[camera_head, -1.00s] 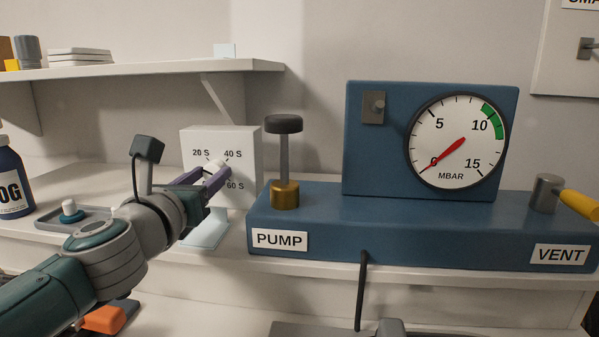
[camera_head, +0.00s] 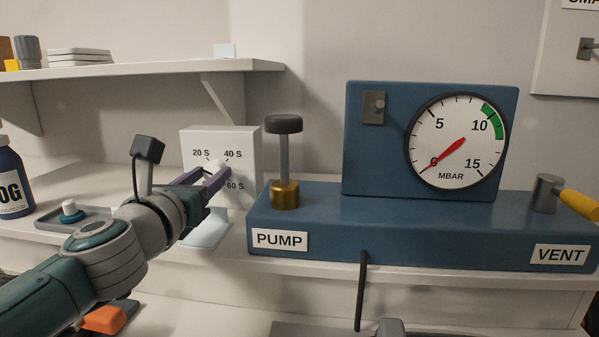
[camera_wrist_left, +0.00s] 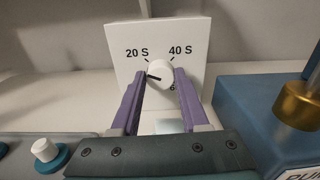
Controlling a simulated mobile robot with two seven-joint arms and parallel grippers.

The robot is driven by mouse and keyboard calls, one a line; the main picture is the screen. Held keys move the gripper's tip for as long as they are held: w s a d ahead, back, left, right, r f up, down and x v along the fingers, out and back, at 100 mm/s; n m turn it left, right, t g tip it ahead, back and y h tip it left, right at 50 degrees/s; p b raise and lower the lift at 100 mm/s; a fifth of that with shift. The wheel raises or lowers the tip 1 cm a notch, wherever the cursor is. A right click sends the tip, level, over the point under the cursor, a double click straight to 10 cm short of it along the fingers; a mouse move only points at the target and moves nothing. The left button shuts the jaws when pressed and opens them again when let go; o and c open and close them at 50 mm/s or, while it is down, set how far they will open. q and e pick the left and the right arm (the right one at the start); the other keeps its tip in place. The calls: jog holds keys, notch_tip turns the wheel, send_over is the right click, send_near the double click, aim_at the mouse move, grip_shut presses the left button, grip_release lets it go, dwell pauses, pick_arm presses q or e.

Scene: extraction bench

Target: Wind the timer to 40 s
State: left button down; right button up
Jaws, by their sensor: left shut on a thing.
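The timer is a white box (camera_head: 248,148) on the bench with 20 S, 40 S and 60 S marks, and it also shows in the wrist view (camera_wrist_left: 197,40). Its round white knob (camera_wrist_left: 160,73) carries a black pointer line that points left, just below the 20 S mark. My left gripper (camera_head: 217,172) reaches in from the left and is shut on the knob, with one purple finger on each side of it. In the wrist view the fingers (camera_wrist_left: 161,82) partly cover the 60 S mark. My right gripper is out of view.
The blue pump unit (camera_head: 330,230) with a brass-collared plunger (camera_head: 284,160) stands close to the timer's right. A grey tray (camera_head: 50,222) with a white-and-teal item and a dark blue bottle (camera_head: 10,180) are at left. A shelf (camera_head: 130,68) hangs above.

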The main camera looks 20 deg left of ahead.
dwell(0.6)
pick_arm(q)
jog(key=shift+c, duration=2.1)
grip_release()
jog(key=p+v, duration=0.1)
jog(key=v, duration=0.9)
jog(key=shift+a, duration=0.1)
